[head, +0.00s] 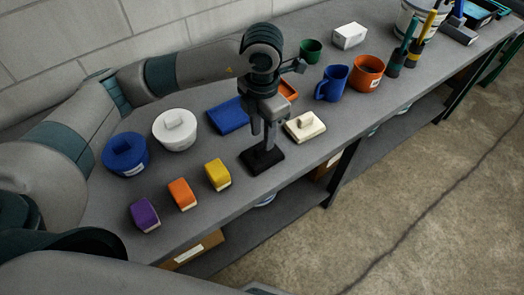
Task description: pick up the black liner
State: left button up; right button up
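The black liner (262,161) is a flat dark rectangular piece at the front edge of the workbench, in the middle of the head view. My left gripper (265,143) points down directly over it, its fingertips at the liner's top. The fingers hide part of the liner, and I cannot tell whether they are closed on it or whether it is clear of the bench. My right gripper is out of view.
The grey workbench (330,155) holds a cream block with a knob (304,126) right of the liner and a blue tray (229,115) behind left. Yellow (217,174), orange (182,194) and purple (145,215) blocks stand left. A blue mug (332,83) stands farther right.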

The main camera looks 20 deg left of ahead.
aim_at(262, 146)
pick_arm(q)
jog(key=shift+f, duration=0.35)
jog(key=shift+f+p, duration=0.55)
jog(key=shift+p, duration=0.1)
notch_tip(262, 146, down, 3)
jog(key=shift+p, duration=0.8)
jog(key=shift+f, duration=0.6)
grip_shut()
